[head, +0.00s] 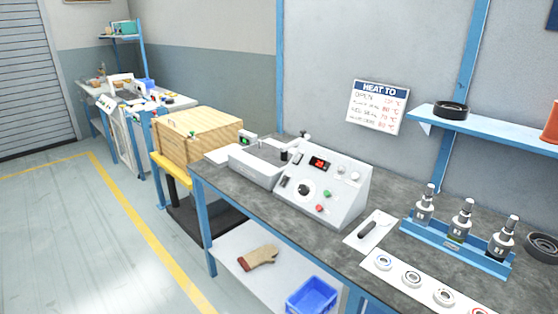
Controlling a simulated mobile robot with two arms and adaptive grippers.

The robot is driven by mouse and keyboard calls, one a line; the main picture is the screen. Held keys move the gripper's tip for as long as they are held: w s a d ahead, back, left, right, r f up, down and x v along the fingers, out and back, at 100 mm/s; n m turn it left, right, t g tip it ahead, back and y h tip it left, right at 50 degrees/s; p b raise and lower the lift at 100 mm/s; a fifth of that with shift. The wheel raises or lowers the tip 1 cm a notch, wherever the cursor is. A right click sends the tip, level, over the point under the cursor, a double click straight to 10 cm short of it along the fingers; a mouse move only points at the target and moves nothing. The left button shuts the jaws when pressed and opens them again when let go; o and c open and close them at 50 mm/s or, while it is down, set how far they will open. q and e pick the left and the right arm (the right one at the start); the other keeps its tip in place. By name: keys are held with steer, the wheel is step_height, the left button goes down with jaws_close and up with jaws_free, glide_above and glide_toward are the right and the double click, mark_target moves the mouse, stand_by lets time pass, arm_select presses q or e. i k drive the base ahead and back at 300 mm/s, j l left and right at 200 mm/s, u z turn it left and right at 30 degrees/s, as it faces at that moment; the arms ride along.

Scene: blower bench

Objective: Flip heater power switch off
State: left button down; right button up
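The heater control box (325,190) stands on the dark bench top, its sloped light-grey panel facing me. The panel has a lit red display (319,163), a black round knob (303,190), a green button (327,195) and a red button (320,208). A small dark rocker-like part (283,182) sits at the panel's left edge; it may be the power switch, but its position is too small to read. A flat grey metal unit (256,165) adjoins the box on the left. Neither gripper is in view.
To the right are a white plate with a black-handled tool (368,229), a blue rack (455,245) with three bottle-like tools, and a strip of rings (412,278). A wooden crate (198,137) stands left. A blue bin (311,297) and glove (258,258) lie below.

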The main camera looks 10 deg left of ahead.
mark_target(285, 179)
steer(key=i+j, duration=0.25)
steer(key=i, duration=0.25)
steer(key=i+j, duration=0.2)
steer(key=i, duration=0.25)
steer(key=i+j+z, duration=0.1)
steer(key=i+j, duration=0.15)
steer(key=i, duration=0.25)
